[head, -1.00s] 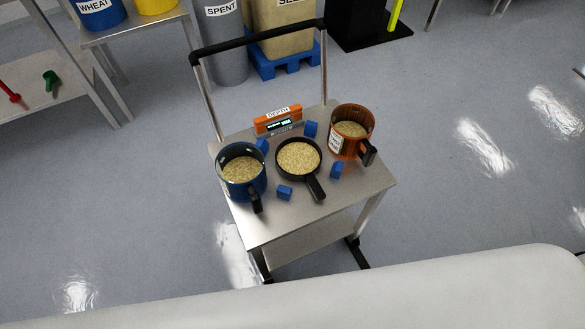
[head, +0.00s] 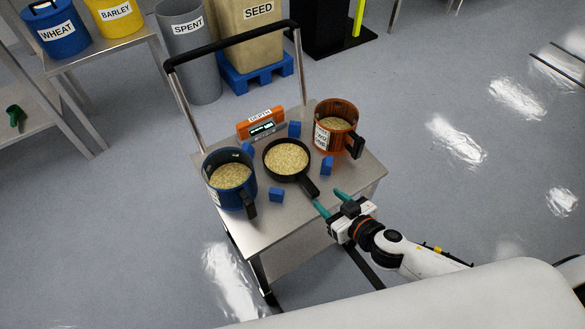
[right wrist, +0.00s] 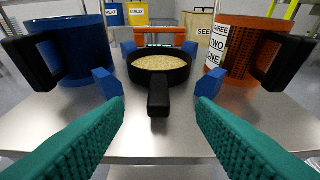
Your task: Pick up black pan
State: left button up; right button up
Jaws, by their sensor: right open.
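The black pan (head: 266,163) holds tan grain and sits in the middle of the steel cart top, its handle pointing toward the front right. In the right wrist view the pan (right wrist: 183,77) is straight ahead, its handle (right wrist: 158,97) pointing at me. My right gripper (head: 328,203) is open, its green fingertips at the cart's front edge near the handle's end. In the right wrist view the open fingers (right wrist: 160,118) lie either side of the handle's line, with nothing visible between them. My left gripper is not in view.
A blue pot (head: 214,194) stands left of the pan and an orange pot (head: 327,142) right of it, both with black handles. Small blue blocks (head: 276,195) surround the pan. The cart's black-topped push bar (head: 225,45) rises at the back.

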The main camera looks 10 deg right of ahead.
aim_at(309, 184)
jog(key=x, duration=1.1)
jog(key=shift+w+a+f, duration=0.15)
jog(key=shift+a+f, duration=0.05)
jog(key=shift+r, duration=0.1)
grip_shut()
